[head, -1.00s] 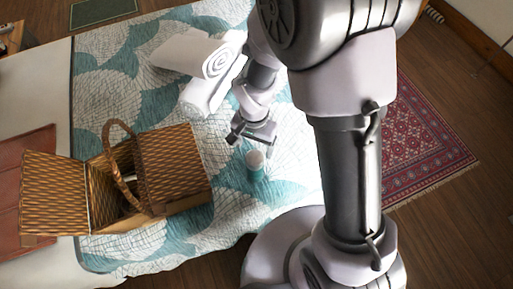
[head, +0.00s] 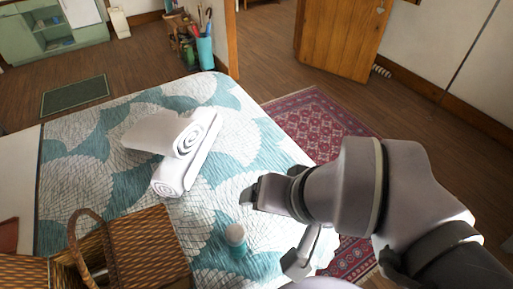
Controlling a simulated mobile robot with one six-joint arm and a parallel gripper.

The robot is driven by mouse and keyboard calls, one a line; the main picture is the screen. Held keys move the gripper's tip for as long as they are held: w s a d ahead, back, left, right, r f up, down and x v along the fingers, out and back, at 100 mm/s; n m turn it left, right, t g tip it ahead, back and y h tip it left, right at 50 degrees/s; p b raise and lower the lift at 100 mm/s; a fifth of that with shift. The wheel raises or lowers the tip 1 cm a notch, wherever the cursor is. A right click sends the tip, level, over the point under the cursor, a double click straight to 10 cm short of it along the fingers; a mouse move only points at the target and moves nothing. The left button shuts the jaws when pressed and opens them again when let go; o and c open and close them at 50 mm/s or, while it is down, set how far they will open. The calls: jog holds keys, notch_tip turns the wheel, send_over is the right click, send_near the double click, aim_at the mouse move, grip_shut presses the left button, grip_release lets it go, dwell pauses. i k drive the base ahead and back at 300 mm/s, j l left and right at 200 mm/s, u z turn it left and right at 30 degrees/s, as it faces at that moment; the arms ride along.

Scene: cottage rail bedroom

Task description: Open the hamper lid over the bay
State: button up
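The wicker hamper (head: 150,250) sits on the bed at the lower left of the head view.
A teal and white bottle (head: 237,241) stands on the bed between the hamper and my arm. Rolled white towels (head: 185,150) lie behind it. A red rug (head: 310,125) lies on the floor to the right. The bed's far part is clear.

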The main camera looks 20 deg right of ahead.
aim_at(147, 252)
jog(key=k+j+u, duration=0.1)
jog(key=u, duration=1.45)
